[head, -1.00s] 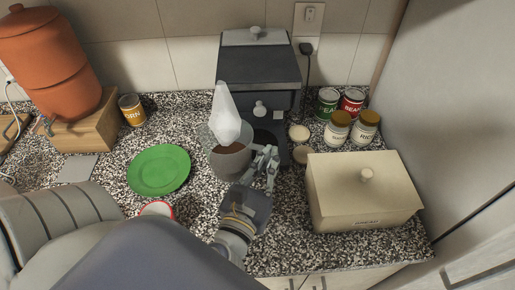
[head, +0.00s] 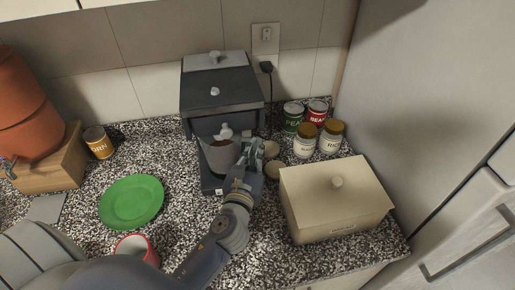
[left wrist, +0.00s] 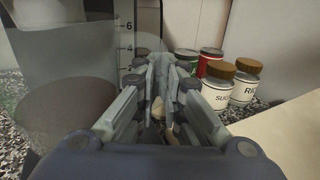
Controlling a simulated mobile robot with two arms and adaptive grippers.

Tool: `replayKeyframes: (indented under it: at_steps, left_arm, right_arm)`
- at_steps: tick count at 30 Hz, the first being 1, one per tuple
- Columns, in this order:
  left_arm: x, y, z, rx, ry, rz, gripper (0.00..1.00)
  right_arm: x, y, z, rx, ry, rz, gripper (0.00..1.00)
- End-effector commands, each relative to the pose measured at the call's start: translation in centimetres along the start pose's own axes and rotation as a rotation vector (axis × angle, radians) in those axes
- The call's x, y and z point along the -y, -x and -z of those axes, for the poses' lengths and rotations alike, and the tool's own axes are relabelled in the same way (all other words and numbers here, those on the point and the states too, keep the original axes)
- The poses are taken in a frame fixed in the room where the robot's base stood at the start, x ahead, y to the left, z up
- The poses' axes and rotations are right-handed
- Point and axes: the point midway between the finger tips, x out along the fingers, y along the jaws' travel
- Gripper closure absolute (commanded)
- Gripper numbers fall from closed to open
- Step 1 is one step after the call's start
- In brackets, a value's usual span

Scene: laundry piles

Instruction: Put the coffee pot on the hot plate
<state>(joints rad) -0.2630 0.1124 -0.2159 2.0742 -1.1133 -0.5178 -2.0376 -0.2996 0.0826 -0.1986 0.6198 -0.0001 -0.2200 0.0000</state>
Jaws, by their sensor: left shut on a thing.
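The coffee pot (head: 220,157), a clear pot with dark brown contents, is upright in the lower opening of the black coffee maker (head: 221,92). The hot plate is mostly hidden behind and under the pot, so I cannot tell whether the pot touches it. The front of the machine's base (head: 210,184) shows below. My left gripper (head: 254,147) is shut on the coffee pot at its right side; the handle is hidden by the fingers. In the left wrist view the fingers (left wrist: 160,75) are close together, with see-through glass (left wrist: 60,110) to their left. My right gripper is not in view.
A beige box (head: 338,205) stands right of my left arm. Jars (head: 305,141) and cans (head: 292,117) stand right of the machine. A green plate (head: 131,202) and a red-rimmed cup (head: 137,247) are at left. Counter between plate and machine is clear.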

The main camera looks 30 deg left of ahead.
Motion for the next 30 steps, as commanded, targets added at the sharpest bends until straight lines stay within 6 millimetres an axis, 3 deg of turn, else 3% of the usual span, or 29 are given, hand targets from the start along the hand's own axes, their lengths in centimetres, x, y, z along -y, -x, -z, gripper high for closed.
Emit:
replayKeyframes:
  at_steps: [3, 6, 15, 28, 30]
  left_arm:
    - [0.1, -2.0, -0.1, 0.005, -0.003, -0.001, 1.00]
    - [0.1, -2.7, 0.0, 0.004, -0.003, 0.000, 1.00]
    - [0.1, -2.8, 3.5, 0.001, -0.001, -0.001, 1.00]
    - [0.1, -2.8, 4.0, 0.003, -0.003, 0.001, 1.00]
    - [0.1, -2.8, 4.1, -0.001, 0.000, 0.001, 0.80]
  right_arm:
    - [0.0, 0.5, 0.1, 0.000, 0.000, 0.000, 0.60]
    - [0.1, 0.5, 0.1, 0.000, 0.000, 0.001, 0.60]
    - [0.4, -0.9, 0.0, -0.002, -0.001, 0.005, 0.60]
    - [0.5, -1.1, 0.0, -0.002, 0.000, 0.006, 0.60]
    - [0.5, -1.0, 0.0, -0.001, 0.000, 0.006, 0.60]
